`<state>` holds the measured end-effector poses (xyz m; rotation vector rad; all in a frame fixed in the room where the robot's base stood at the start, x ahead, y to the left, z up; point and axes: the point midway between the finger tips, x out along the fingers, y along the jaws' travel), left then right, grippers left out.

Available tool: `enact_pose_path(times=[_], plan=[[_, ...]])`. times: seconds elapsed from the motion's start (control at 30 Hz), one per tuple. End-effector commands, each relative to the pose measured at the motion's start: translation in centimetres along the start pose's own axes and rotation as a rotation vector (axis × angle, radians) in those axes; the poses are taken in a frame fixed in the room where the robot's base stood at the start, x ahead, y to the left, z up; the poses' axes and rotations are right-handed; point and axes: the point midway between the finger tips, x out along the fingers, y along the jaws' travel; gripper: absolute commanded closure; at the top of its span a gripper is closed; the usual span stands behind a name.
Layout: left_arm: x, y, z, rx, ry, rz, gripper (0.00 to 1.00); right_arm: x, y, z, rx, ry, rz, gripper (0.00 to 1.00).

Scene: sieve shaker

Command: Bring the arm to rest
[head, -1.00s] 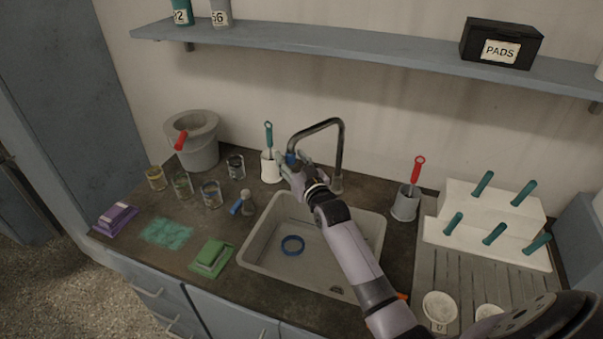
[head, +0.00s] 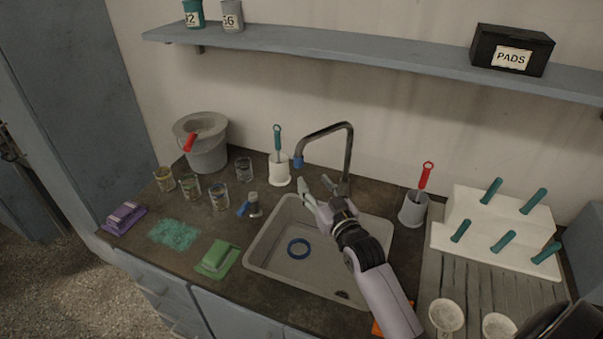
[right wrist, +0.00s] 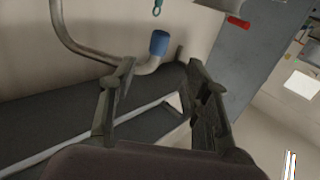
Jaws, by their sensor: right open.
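My right gripper (head: 316,188) is above the back part of the sink (head: 262,262), near the base of the faucet (head: 347,160). In the right wrist view its two fingers (right wrist: 160,85) stand apart with nothing between them. The faucet's blue spout tip (right wrist: 159,42) shows beyond the fingers there. A blue ring (head: 298,248) lies on the sink floor. My left gripper is not in the head view.
A white holder with a green-handled brush (head: 279,168) is behind. A red-handled brush holder (head: 413,208) and pegged rack (head: 490,226) are right.

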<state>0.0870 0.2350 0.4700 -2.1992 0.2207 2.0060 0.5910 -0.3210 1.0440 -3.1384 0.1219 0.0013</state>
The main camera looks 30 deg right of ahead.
Motion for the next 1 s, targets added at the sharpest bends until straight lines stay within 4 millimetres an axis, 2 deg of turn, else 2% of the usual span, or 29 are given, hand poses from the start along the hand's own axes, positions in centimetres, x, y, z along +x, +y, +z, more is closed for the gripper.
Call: enact_pose_path(times=[0.23, 0.37, 0.47, 0.5, 0.63, 0.8, 1.0], plan=[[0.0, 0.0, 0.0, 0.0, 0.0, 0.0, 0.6, -0.3, -0.3, 0.5, -0.003, -0.022, -0.006, 0.56], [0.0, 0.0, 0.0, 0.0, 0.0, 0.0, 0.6, -2.5, -2.2, 3.3, -0.022, -0.157, -0.042, 0.56], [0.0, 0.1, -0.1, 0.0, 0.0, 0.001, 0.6, -6.4, -4.5, 7.0, -0.051, -0.349, -0.085, 0.56], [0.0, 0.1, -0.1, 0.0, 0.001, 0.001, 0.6, -8.4, -5.4, 8.5, -0.064, -0.436, -0.101, 0.56], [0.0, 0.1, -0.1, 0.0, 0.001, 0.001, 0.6, -15.0, -7.4, 12.1, -0.104, -0.688, -0.141, 0.56], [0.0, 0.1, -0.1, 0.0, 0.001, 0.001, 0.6, -21.7, -8.4, 14.2, -0.138, -0.91, -0.166, 0.56], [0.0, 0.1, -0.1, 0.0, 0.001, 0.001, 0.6, -28.0, -9.0, 15.0, -0.164, -1.103, -0.182, 0.56]])
